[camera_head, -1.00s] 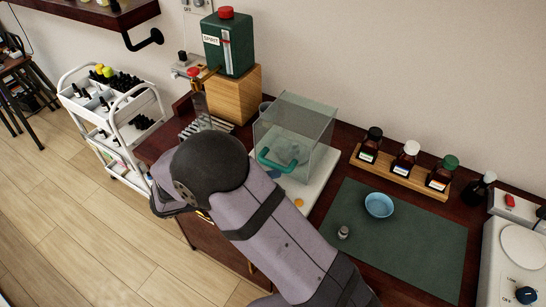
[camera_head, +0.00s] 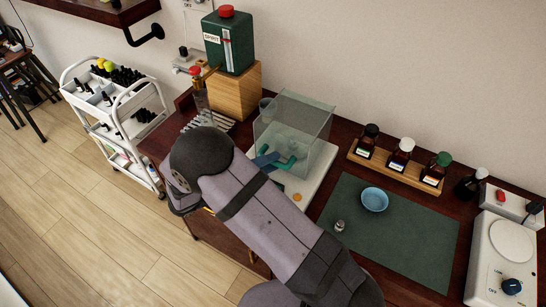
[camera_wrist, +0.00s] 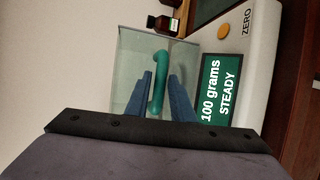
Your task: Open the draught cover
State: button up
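The draught cover (camera_head: 312,126) is a clear glass box standing on the white balance (camera_head: 311,197). Its green handle (camera_head: 290,163) is on the front. My gripper (camera_head: 267,160) has blue fingers and is at the handle. In the wrist view, the fingers (camera_wrist: 160,74) are apart, one on each side of the green handle (camera_wrist: 157,92), with gaps showing between them. The cover (camera_wrist: 128,62) looks shut. The balance display (camera_wrist: 220,92) reads "100 grams STEADY". My arm hides part of the balance in the head view.
A green spirit can (camera_head: 229,42) stands on a wooden block (camera_head: 236,92) behind left. A bottle rack (camera_head: 397,175) is at the right. A blue bowl (camera_head: 374,200) and a small metal weight (camera_head: 340,226) sit on the green mat (camera_head: 410,240).

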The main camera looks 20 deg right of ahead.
jog(key=shift+x, duration=0.8)
jog(key=shift+c, duration=0.4)
grip_shut()
